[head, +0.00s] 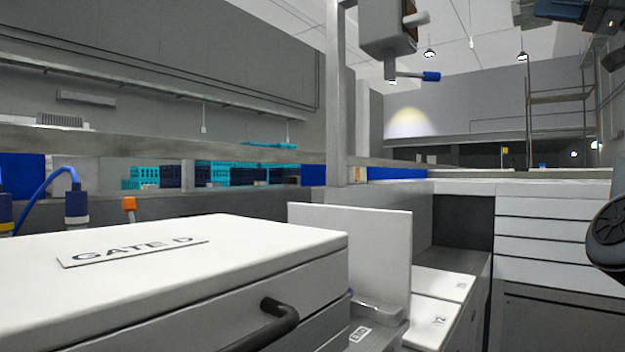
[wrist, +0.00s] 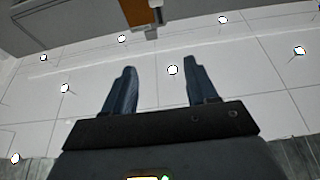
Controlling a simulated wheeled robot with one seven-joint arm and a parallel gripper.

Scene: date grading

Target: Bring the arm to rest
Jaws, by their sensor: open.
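My gripper (wrist: 158,80) shows in the wrist view with its two dark fingers spread apart. Nothing is between them. The wrist view looks up past the fingers at a white tiled ceiling (wrist: 265,60) with several small round lamps. In the head view, dark parts of my arm (head: 608,235) show at the right edge.
A white box marked GATE D (head: 250,240) with a black handle (head: 270,325) fills the lower left. A white upright panel (head: 385,240) stands beside it. A grey post (head: 337,90) carries a grey unit (head: 385,25). White drawers (head: 540,245) stand at right.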

